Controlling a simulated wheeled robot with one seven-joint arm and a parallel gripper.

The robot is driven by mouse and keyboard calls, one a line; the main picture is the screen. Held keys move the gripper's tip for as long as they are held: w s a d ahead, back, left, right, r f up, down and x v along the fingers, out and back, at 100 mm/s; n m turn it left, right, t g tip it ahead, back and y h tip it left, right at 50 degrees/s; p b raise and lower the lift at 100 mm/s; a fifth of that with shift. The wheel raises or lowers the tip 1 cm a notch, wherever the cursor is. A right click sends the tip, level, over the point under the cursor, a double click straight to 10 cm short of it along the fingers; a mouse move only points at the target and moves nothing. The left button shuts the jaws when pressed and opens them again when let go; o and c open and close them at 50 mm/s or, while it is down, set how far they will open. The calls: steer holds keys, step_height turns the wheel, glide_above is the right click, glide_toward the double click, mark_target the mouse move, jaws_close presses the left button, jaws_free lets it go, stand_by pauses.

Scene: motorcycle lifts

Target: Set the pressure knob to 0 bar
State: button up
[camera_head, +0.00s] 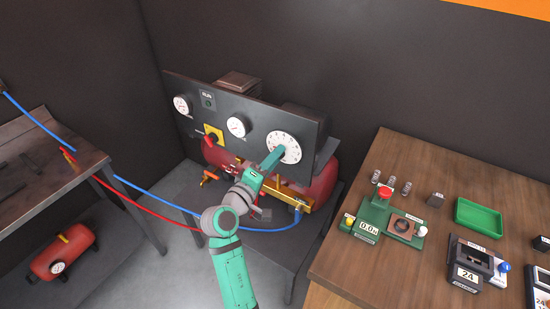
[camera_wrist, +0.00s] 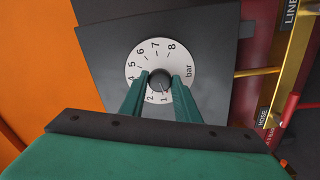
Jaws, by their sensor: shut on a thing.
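The pressure knob (camera_wrist: 160,81) is a dark round knob at the middle of a white dial (camera_wrist: 158,52). The dial is marked "bar", with numbers including 1, 2, 5, 6, 7 and 8 showing. A faint mark on the knob appears to point down near the 1, but it is too small to read surely. My gripper (camera_wrist: 160,86) is shut on the knob, one green finger on each side. The fingers cover parts of the scale, and the 0 cannot be made out. In the head view the dial (camera_head: 289,143) is on the panel's right, with my gripper (camera_head: 273,158) against it.
The dark panel (camera_head: 215,128) also holds two smaller gauges, a RUN light and a red-and-yellow switch (camera_head: 213,137). A brass manifold (camera_head: 292,200) and red tank (camera_head: 322,180) sit below, with blue and red hoses. A wooden bench (camera_head: 400,160) stands right.

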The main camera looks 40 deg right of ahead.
steer(key=shift+f+n, duration=0.1)
steer(key=shift+n, duration=1.5)
steer(key=o, duration=1)
steer(key=shift+o, duration=0.2)
steer(key=shift+a, duration=0.1)
steer(key=v, duration=1)
steer(key=shift+s+a, duration=0.15)
steer(key=shift+a, duration=0.15)
